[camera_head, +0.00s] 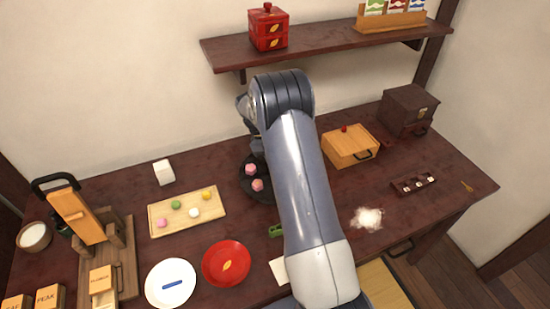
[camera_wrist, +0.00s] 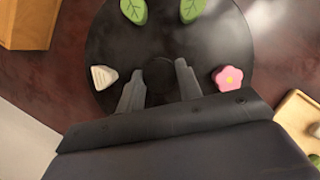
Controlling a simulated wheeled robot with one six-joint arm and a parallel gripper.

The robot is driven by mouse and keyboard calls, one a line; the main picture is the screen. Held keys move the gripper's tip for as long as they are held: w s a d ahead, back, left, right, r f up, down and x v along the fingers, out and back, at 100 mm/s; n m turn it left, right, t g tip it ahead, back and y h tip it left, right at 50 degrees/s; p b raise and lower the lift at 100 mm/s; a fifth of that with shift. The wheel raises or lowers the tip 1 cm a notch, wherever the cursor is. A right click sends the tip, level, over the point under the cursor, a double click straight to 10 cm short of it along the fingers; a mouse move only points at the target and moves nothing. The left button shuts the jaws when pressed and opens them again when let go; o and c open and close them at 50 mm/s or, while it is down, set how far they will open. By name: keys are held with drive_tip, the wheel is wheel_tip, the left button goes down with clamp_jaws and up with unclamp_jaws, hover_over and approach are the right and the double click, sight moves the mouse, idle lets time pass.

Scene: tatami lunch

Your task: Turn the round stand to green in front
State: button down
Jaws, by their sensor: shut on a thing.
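The round black stand (camera_wrist: 160,35) fills the wrist view, with a dark knob (camera_wrist: 159,75) at its middle. Two green leaf pieces (camera_wrist: 134,10) (camera_wrist: 192,9) sit on its rim, on the side away from my gripper's body. A pink flower piece (camera_wrist: 228,78) is at its right rim and a white triangular piece (camera_wrist: 103,76) at its left. My gripper (camera_wrist: 160,72) is shut on the knob, one finger on each side. In the head view the stand (camera_head: 246,183) shows two pink pieces (camera_head: 257,185); my arm hides its right part.
A wooden box (camera_head: 350,147) stands right of the stand. A tray of sweets (camera_head: 170,224) lies to the left, also at the wrist view's lower right (camera_wrist: 294,112). A red plate (camera_head: 218,271) and a green object (camera_head: 275,231) lie in front. A shelf (camera_head: 330,43) hangs above.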

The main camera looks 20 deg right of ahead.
drive_tip(key=shift+d+m+g+y+p, duration=0.15)
drive_tip(key=shift+m+g+y, duration=0.2)
drive_tip(key=shift+m, duration=0.85)
drive_tip(key=shift+m+g+y+p, duration=0.15)
drive_tip(key=shift+m+y, duration=0.3)
drive_tip(key=shift+m, duration=1.25)
drive_tip(key=c, duration=1)
unclamp_jaws()
drive_tip(key=shift+o, duration=0.2)
